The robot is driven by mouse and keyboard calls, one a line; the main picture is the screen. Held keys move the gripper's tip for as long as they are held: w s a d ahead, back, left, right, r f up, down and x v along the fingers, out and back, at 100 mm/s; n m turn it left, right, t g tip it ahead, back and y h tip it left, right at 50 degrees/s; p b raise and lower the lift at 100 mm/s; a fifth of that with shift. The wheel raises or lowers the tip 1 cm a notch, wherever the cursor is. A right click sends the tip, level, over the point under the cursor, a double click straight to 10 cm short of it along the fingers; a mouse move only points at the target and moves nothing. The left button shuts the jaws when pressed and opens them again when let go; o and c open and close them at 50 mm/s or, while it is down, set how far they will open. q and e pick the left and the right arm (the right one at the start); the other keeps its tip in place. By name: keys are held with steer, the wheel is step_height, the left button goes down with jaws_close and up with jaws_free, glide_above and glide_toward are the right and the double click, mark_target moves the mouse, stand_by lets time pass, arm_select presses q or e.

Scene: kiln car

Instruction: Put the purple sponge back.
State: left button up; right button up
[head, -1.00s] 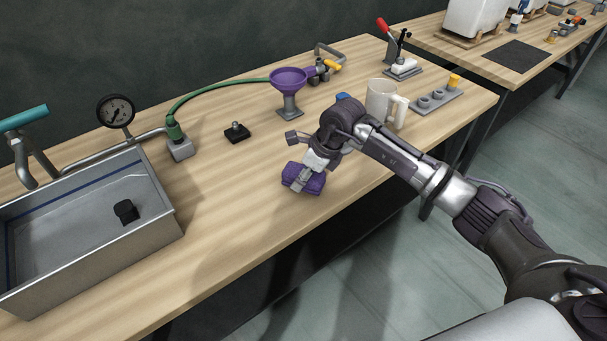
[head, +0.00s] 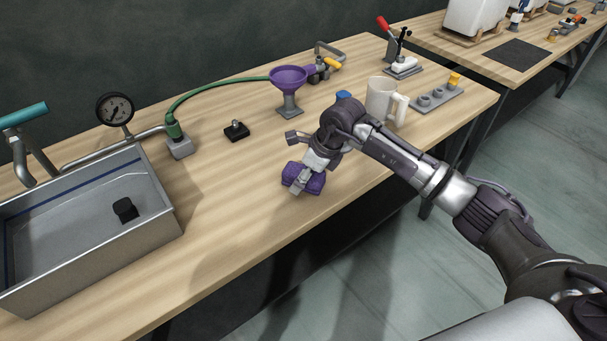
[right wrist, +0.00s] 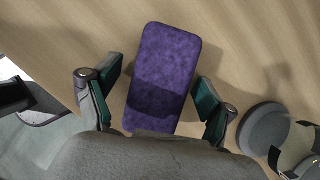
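The purple sponge (head: 315,184) is a block near the front edge of the wooden workbench (head: 225,215). My right gripper (head: 303,178) is over it, pointing down. In the right wrist view the sponge (right wrist: 168,60) lies between the two green-padded fingers of the gripper (right wrist: 160,82). A gap shows between the sponge and each finger, so the gripper is open around it, not closed on it. The near end of the sponge is in shadow and partly hidden by the gripper body. My left gripper is not in view.
A metal tank (head: 95,240) stands at the left. Behind are a gauge (head: 115,110), a small black block (head: 236,132) and a purple funnel (head: 288,80) on a stand. A white mug (head: 380,100) stands behind my right arm. Bare bench lies between tank and sponge.

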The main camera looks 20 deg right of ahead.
stand_by(0.5)
steer(key=shift+p+v, duration=2.55)
steer(key=shift+v, duration=1.45)
steer(key=shift+d+r, duration=0.1)
steer(key=shift+r, duration=0.1)
steer(key=v, duration=1.1)
steer(key=shift+r, duration=0.3)
steer(key=shift+s, duration=0.1)
